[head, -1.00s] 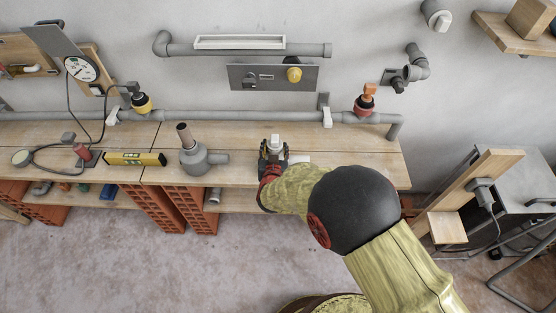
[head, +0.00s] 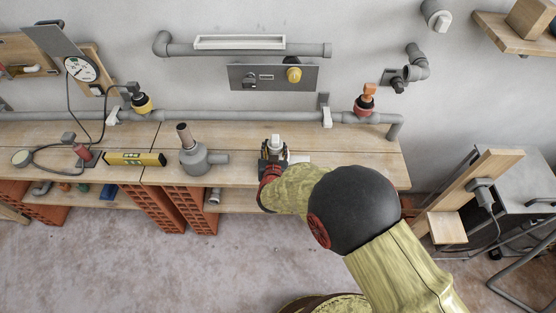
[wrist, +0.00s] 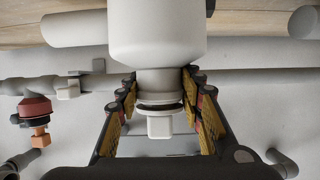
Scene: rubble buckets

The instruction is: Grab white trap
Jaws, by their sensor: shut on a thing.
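The white trap (wrist: 157,35) fills the upper middle of the wrist view, with its neck between my two fingers. In the head view only its top (head: 276,141) and a side outlet (head: 300,158) show. It is on the wooden bench (head: 340,165), and my gripper and arm hide the rest. My gripper (head: 272,154) is at the bench's front side and shut on the trap; its yellow-padded fingers (wrist: 164,95) show on both sides of the neck in the wrist view.
A grey trap (head: 195,161) stands on the bench left of my gripper. Further left are a yellow level (head: 135,159) and a red cylinder (head: 82,152). A grey wall pipe (head: 230,117) with a red-orange valve (head: 366,99) runs behind. The bench right of the white trap is clear.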

